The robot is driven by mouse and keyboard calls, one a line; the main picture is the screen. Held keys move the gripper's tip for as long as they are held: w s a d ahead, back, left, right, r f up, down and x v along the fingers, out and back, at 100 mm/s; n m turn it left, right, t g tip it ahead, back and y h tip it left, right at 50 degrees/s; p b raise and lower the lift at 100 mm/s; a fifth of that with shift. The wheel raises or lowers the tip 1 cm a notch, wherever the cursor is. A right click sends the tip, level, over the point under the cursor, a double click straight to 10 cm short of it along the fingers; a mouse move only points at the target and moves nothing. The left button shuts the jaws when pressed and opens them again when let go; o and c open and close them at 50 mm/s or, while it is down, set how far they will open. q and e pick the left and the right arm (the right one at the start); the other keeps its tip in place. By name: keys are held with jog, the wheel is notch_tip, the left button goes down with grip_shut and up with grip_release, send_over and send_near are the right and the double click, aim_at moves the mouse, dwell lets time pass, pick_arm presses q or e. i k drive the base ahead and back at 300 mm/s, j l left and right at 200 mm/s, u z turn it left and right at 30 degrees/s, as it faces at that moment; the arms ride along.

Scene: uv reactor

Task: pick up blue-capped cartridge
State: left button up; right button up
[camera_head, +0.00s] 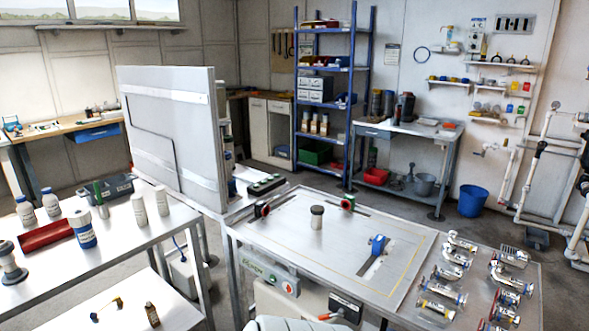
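Several short pale or metallic cylinders, which look like cartridges (443,291), lie in rows at the right end of the metal worktable (290,245). Their ends show small blue, red and yellow parts, too small to tell which one is the blue-capped cartridge. A white container with blue bands (82,229) stands upright on the left table. White bottles (26,211) with bluish caps stand behind it.
A red tray (46,234) lies on the left table. The worktable's front middle is clear.

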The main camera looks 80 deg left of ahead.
aim_at(227, 153)
jog(key=u, duration=3.2)
jog(key=i+l, duration=0.2)
jog(key=i+l+u, duration=0.4)
jog(key=l, duration=0.35)
jog(key=i+l+u, duration=0.2)
jog(key=l, duration=0.2)
